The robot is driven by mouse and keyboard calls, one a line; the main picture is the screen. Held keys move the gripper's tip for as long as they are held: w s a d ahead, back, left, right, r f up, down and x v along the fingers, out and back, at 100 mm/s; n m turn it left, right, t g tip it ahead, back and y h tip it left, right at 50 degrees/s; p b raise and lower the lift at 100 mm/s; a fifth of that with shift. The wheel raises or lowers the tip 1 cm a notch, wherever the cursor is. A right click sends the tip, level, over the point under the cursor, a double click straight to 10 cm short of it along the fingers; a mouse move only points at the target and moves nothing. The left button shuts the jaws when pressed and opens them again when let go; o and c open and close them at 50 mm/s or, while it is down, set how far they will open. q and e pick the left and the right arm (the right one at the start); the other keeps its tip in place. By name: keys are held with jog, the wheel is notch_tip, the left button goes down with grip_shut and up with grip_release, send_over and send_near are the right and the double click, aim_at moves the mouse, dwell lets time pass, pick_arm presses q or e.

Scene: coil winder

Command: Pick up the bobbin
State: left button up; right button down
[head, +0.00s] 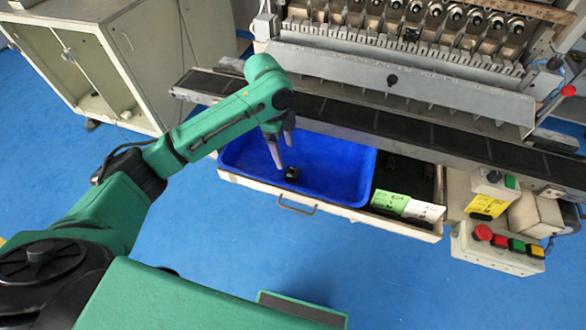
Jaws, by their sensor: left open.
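The bobbin (291,174) is a small black piece lying in the blue tray (335,170), near the tray's front left. My left gripper (281,163) reaches down into the tray from above. Its grey fingers point downward and are open. The fingertips are just left of the bobbin and slightly behind it in the picture. I cannot tell whether a finger touches it. My right gripper is not in view.
The tray sits in an open drawer with a handle (297,206). Green and white labels (407,205) lie at the drawer's right. A dark rail (400,122) of the winder runs above. A button box (497,245) stands at right, and a cabinet (95,65) at left.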

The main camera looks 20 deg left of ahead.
aim_at(291, 169)
pick_arm(q)
jog(key=f, duration=0.3)
jog(key=shift+d+f, duration=0.15)
jog(key=shift+d, duration=0.15)
jog(key=f, duration=0.2)
jog(key=d+f+p, duration=0.1)
jog(key=f, duration=0.2)
jog(key=shift+d+f, duration=0.1)
jog(key=shift+f, duration=0.25)
grip_shut()
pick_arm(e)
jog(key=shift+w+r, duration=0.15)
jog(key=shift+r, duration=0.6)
pick_arm(q)
notch_tip(291, 169, up, 20)
jog(key=shift+b, duration=0.4)
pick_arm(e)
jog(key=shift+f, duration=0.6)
